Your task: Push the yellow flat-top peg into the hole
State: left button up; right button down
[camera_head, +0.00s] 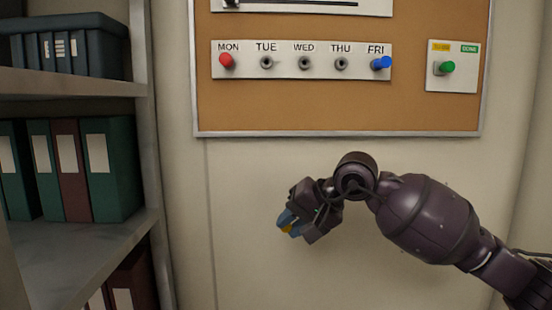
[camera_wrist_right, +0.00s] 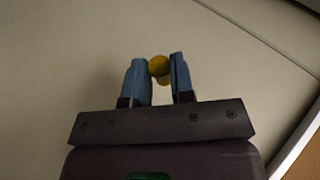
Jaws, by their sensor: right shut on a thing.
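The yellow flat-top peg (camera_wrist_right: 159,68) is between the two blue fingertips of my right gripper (camera_wrist_right: 156,80) in the right wrist view. The gripper is shut on it. In the head view, my right gripper (camera_head: 287,223) is below the corkboard, in front of the pale wall, with a bit of yellow peg (camera_head: 287,229) showing. The weekday strip (camera_head: 252,72) holds a red peg (camera_head: 226,61) at MON and a blue peg (camera_head: 381,63) at FRI. The TUE hole (camera_head: 266,63), WED hole (camera_head: 304,63) and THU hole (camera_head: 341,64) are empty. My left gripper is not in view.
A small panel (camera_head: 458,85) with a green peg (camera_head: 447,67) under yellow and green labels is at the board's right. The corkboard (camera_head: 300,112) has a raised metal frame. A shelf (camera_head: 85,250) with binders stands at the left. The wall below the board is clear.

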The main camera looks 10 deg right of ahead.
aim_at(275, 56)
jog(key=a+r+m+t+y, duration=0.2)
jog(key=r+y, duration=0.3)
jog(key=r, duration=2.6)
jog(key=shift+a+r+t+y+p, duration=0.2)
jog(key=shift+a+t+y+p, duration=0.1)
jog(key=shift+a, duration=0.3)
jog(key=shift+w, duration=0.4)
jog(key=shift+w+d+p, duration=0.2)
jog(key=shift+w+p, duration=0.35)
jog(key=shift+w, duration=0.15)
jog(key=c, duration=0.9)
grip_release()
